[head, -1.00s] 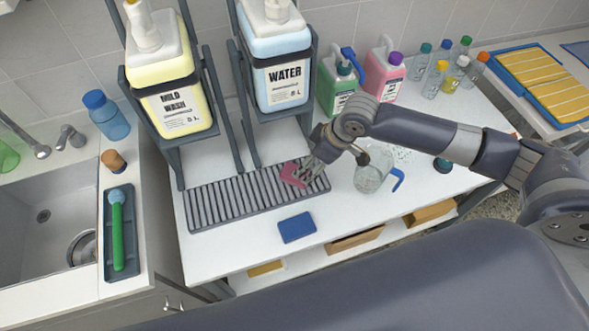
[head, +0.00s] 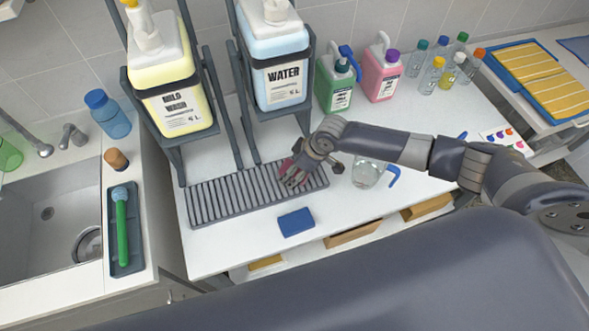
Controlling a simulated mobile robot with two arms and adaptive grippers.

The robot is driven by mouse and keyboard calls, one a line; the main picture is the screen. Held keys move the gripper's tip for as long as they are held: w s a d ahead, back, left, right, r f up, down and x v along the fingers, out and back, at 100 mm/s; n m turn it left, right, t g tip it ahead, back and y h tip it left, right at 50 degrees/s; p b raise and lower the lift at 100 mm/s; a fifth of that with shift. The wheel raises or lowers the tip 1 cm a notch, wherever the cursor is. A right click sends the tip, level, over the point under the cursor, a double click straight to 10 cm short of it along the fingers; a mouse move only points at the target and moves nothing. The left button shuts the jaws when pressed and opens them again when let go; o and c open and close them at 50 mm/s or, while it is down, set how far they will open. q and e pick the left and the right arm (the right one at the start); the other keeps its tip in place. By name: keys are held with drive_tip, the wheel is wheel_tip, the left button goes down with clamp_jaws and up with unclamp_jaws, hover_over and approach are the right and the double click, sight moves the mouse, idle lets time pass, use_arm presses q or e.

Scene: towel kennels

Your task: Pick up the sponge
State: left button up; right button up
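A pink block (head: 285,166), which looks like the sponge, lies at the right part of the dark slatted drain rack (head: 225,199). My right gripper (head: 294,178) is over it, fingers pointing down, and hides most of it. I cannot tell whether the fingers are closed on the block or only around it. A flat blue block (head: 296,222), possibly another sponge, lies on the white counter in front of the rack, apart from the gripper. My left gripper is not in view.
A clear jug (head: 367,174) with a blue handle stands just right of my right gripper. Behind the rack, the yellow mild wash tank (head: 172,80) and the blue water tank (head: 277,55) stand on dark frames. A green bottle (head: 335,88) and a pink bottle (head: 383,75) stand behind the arm.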

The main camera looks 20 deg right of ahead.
drive_tip(key=c, duration=0.8)
wheel_tip(320, 180, up, 10)
drive_tip(key=shift+r+b, duration=0.1)
drive_tip(key=shift+b, duration=0.95)
drive_tip(key=shift+c, duration=0.3)
drive_tip(key=shift+c, duration=0.9)
drive_tip(key=shift+w, duration=0.1)
